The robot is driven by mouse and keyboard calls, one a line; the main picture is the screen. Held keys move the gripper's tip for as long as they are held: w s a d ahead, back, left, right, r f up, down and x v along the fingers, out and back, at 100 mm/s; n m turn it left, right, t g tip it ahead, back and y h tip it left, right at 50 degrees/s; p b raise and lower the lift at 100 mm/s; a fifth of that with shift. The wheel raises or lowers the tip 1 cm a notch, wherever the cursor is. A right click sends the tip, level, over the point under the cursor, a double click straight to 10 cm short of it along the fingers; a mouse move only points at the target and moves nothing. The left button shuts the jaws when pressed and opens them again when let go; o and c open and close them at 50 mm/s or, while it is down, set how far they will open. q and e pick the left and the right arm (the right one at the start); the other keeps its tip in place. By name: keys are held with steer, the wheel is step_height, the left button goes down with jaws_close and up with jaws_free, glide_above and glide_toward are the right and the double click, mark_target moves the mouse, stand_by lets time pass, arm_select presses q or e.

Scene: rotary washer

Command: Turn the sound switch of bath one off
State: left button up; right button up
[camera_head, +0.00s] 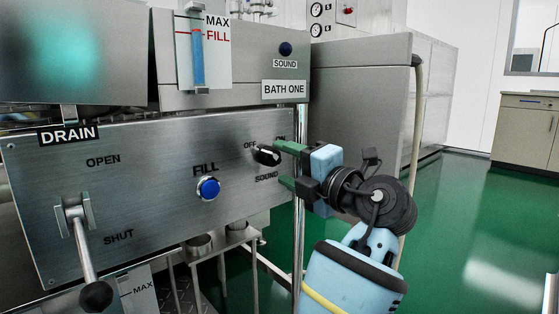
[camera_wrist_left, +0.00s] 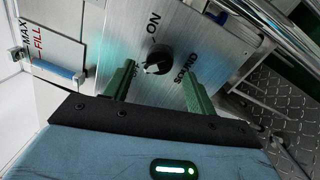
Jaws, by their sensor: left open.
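The sound switch (camera_head: 267,155) is a black rotary knob at the right end of the steel panel, between the OFF and ON labels and above the SOUND label. Its white mark appears to face the OFF side. The knob also shows in the left wrist view (camera_wrist_left: 158,63), where a finger partly covers the OFF label. My left gripper (camera_head: 281,164) is open, its green fingers on either side of the knob. In the left wrist view, the gripper (camera_wrist_left: 158,76) shows a gap between each finger and the knob; contact is not visible. My right gripper is not in view.
A dark blue SOUND lamp (camera_head: 286,49) sits above the BATH ONE label (camera_head: 284,88). A blue FILL button (camera_head: 208,188) and a DRAIN lever (camera_head: 84,240) are left on the panel. A vertical pipe (camera_head: 298,235) stands near the gripper. Green floor is open at right.

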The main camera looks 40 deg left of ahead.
arm_select(q)
steer(key=shift+s+d+f+p, duration=0.1)
steer(key=shift+d+p, duration=0.2)
steer(key=shift+d, duration=0.95)
steer(key=shift+s+d+f+p, duration=0.1)
steer(key=shift+d+p, duration=0.15)
steer(key=shift+d, duration=0.95)
